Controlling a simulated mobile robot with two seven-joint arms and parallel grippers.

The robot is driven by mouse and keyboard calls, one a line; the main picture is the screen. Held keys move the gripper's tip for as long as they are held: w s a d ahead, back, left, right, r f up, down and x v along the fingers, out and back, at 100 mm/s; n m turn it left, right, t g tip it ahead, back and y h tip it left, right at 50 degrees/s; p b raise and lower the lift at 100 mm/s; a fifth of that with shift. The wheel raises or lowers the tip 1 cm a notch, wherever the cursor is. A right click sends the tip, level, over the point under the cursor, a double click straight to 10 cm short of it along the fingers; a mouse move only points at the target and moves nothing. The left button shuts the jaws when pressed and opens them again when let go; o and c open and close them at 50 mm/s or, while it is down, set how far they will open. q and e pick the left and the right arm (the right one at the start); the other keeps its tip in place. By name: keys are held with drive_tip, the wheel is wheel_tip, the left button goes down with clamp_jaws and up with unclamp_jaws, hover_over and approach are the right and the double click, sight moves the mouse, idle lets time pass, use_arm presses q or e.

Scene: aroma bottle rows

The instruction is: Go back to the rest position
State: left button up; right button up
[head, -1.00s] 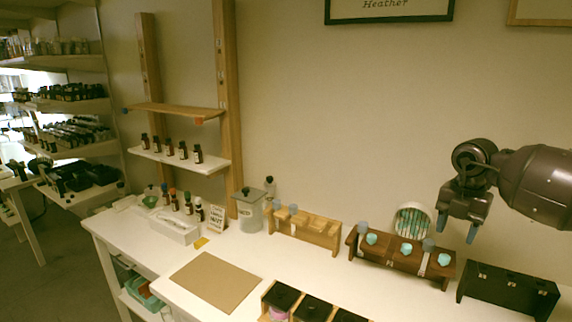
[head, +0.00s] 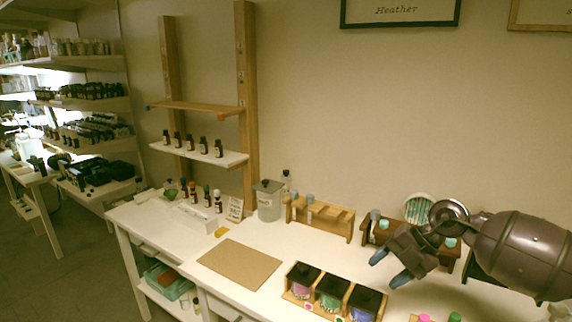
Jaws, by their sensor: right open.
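My right gripper (head: 390,268) comes in from the right in the head view. It is open and empty, with its dark blue-grey fingertips above the table, near the right end of a box of dark-lidded compartments (head: 298,292). My right arm and gripper hide part of the dark wooden rack (head: 377,240) with bottles behind them. My left gripper is not in view.
A white table (head: 240,296) holds a brown mat (head: 240,264), a lidded grey canister (head: 269,201) and a light wooden rack (head: 320,216). A wall shelf (head: 200,152) carries several small dark bottles.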

drive_tip(key=s+a+r+m+t+y, duration=0.25)
drive_tip(key=s+a+t+y, duration=0.25)
drive_tip(key=a+y, duration=0.5)
drive_tip(key=s+d+f+m+t+h, duration=0.45)
drive_tip(key=d+m+h, duration=0.35)
drive_tip(key=m, duration=0.4)
drive_tip(key=s+d+f+m+t+h, duration=0.3)
drive_tip(key=d+f+m+t+h, duration=0.2)
drive_tip(key=m+h, duration=0.65)
drive_tip(key=s+d+f+m+g, duration=0.2)
drive_tip(key=s+f+g, duration=0.35)
drive_tip(key=s, duration=0.55)
drive_tip(key=s+d+f+m+g, duration=0.1)
drive_tip(key=s+f+g, duration=0.4)
drive_tip(key=s, duration=0.6)
drive_tip(key=w+f+t+y, duration=0.1)
drive_tip(key=w+f+t, duration=0.5)
drive_tip(key=w+f, duration=0.2)
drive_tip(key=shift+f+t, duration=0.4)
drive_tip(key=shift+f, duration=0.2)
